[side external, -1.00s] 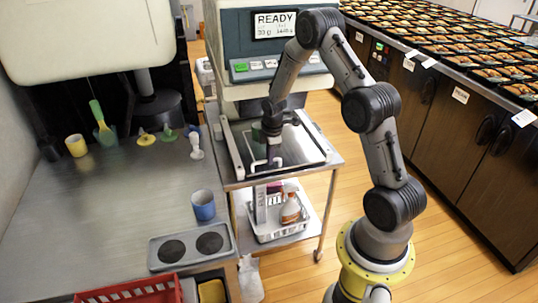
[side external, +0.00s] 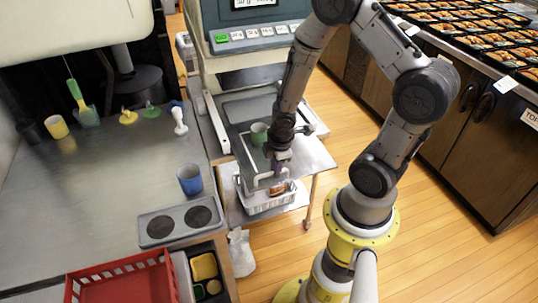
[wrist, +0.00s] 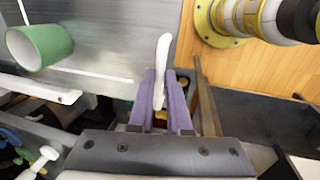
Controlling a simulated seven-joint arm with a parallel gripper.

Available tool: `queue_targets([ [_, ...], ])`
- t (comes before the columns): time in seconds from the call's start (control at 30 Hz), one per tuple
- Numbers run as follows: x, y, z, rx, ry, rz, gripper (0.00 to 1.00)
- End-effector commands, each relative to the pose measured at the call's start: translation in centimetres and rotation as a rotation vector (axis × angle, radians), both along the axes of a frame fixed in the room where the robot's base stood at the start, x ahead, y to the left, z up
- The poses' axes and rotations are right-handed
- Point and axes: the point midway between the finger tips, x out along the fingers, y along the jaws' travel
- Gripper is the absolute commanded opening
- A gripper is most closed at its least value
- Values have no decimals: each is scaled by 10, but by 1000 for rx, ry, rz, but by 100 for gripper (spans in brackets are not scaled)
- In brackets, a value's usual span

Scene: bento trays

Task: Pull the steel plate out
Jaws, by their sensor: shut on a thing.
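The steel plate (side external: 256,160) lies on the cart below the machine, drawn toward the front of the cart. A green cup (side external: 259,133) stands on it; both also show in the wrist view, the plate (wrist: 110,30) at upper left and the cup (wrist: 40,46) near the left edge. My gripper (side external: 277,172) is at the plate's front side. In the wrist view its purple fingers (wrist: 160,78) are shut on the white handle (wrist: 163,46). The arm hides part of the plate in the side view.
A white basket (side external: 268,200) sits on the lower shelf of the cart. The left counter holds a blue cup (side external: 190,180), a burner plate (side external: 180,221) and a red crate (side external: 125,280). Wooden floor (side external: 450,230) is open at the right.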

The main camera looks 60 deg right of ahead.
Motion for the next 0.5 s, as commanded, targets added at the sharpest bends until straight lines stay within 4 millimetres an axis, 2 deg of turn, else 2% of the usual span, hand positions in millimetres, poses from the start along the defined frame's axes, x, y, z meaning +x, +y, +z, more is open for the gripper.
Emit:
queue_targets([
  [0.23,-23,23,0,-1,1,3,0],
  [0.5,-32,31,0,-1,1,-1,0],
])
